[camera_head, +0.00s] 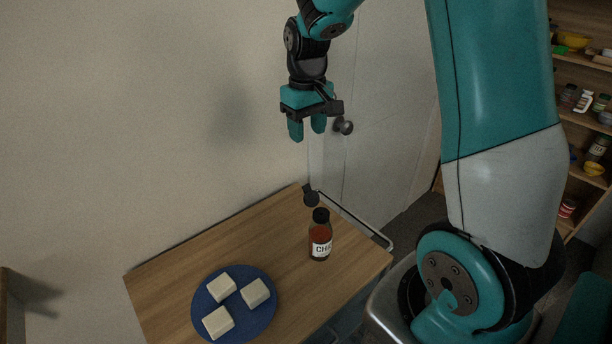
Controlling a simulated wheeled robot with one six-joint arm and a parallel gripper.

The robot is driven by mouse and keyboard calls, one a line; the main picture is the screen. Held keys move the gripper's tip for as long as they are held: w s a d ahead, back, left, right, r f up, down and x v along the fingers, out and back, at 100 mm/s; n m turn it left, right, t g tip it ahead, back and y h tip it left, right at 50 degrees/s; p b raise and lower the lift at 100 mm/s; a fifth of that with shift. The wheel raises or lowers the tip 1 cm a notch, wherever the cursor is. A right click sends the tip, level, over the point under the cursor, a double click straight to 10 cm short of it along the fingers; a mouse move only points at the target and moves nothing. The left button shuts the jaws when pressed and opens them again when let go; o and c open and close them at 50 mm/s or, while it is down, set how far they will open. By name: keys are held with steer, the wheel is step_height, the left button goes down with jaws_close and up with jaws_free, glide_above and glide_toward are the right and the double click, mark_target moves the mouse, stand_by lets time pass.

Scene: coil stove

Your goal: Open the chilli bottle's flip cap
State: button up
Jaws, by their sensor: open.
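The chilli bottle (319,243) stands upright on the wooden table, right of the blue plate. It holds red-brown contents, has a white label with dark letters, and a black cap (321,215) on top. A dark round disc (311,198) shows just above and behind the cap; I cannot tell whether it is the cap's raised lid or something behind the bottle. My gripper (307,131) is open and empty, pointing down, well above the bottle in the picture and touching nothing.
A blue plate (268,319) with several pale blocks sits at the front left of the wooden table (165,283). A metal rail (360,222) runs along the table's right edge. A door with a round knob (345,127) is behind. Shelves with jars and bowls stand far right.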

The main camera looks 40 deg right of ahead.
mark_target(307, 186)
step_height(307, 186, down, 15)
steer(key=p, duration=0.3)
steer(key=shift+a, duration=0.1)
steer(key=shift+s, duration=0.1)
steer(key=c, duration=0.9)
